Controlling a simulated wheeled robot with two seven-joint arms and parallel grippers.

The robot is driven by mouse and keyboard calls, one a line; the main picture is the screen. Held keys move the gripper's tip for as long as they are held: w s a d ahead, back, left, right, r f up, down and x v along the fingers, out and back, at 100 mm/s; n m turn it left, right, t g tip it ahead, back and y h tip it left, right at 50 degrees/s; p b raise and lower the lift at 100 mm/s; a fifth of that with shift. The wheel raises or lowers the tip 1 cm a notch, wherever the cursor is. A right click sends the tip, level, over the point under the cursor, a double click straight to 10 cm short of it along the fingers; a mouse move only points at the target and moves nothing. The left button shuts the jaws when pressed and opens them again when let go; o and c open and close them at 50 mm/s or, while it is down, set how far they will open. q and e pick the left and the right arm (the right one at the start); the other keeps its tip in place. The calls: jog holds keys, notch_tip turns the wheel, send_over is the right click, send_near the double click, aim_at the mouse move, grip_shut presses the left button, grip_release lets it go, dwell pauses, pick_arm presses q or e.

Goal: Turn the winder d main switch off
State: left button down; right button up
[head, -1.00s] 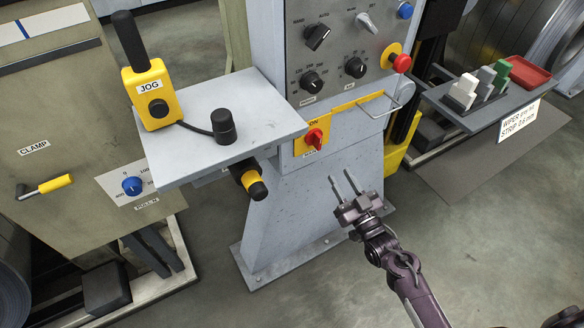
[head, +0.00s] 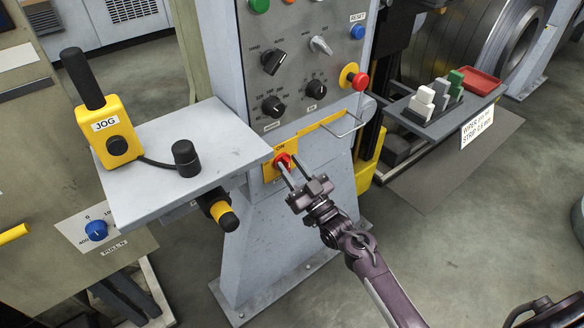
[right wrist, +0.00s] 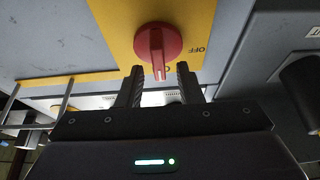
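The main switch is a red rotary handle (head: 284,162) on a yellow plate (head: 268,173) at the lower front of the grey control panel. "ON" shows above the handle in the head view. My right gripper (head: 281,160) is open, its two fingers reaching up to the switch. In the right wrist view, the red handle (right wrist: 157,45) points down toward the gap between my fingertips (right wrist: 160,72), with a finger on either side and no clear contact. "OFF" is printed upside down on the yellow plate (right wrist: 200,20) there. My left gripper is not in view.
A grey shelf (head: 210,130) with a yellow JOG box (head: 116,140) juts out left of the switch. A yellow-black knob (head: 220,212) is beneath it. A wire handle (head: 345,124) and a tray with blocks (head: 410,120) are to the right. Selector knobs (head: 275,62) sit above.

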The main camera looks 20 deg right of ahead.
grip_shut()
